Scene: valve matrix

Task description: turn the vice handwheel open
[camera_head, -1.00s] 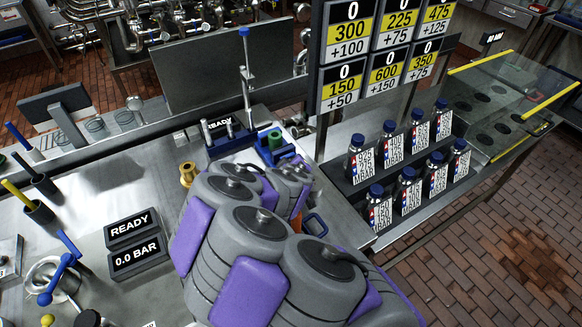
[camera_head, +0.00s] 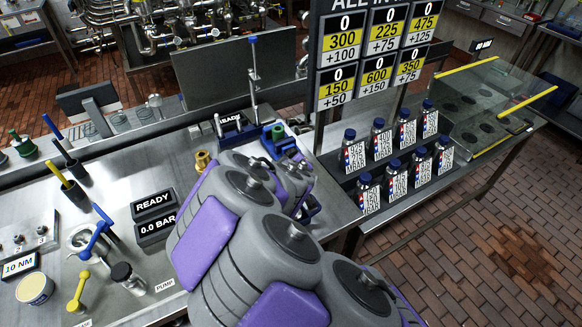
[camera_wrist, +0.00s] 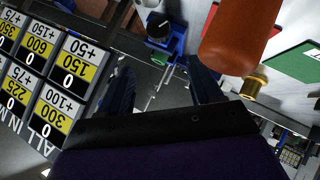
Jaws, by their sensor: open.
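The blue vice (camera_head: 286,149) stands on the steel bench just beyond my arm, with a green-topped part (camera_head: 278,133) at it. In the wrist view, blue vice parts (camera_wrist: 166,47) show at the top, beside a dark round piece (camera_wrist: 158,26). I cannot make out the handwheel clearly in either view. My gripper (camera_wrist: 162,82) is open in the wrist view, its dark blue fingers apart with nothing seen between them. The vice parts appear beyond the fingertips. In the head view my purple and grey arm hides most of the gripper.
A large orange cylinder (camera_wrist: 236,38) looms close in the wrist view, near a brass fitting (camera_wrist: 254,84). Bottles (camera_head: 397,155) stand on a rack to the right, under a score board (camera_head: 370,65). A blue lever (camera_head: 97,232) and gauge displays (camera_head: 155,215) are on the left bench.

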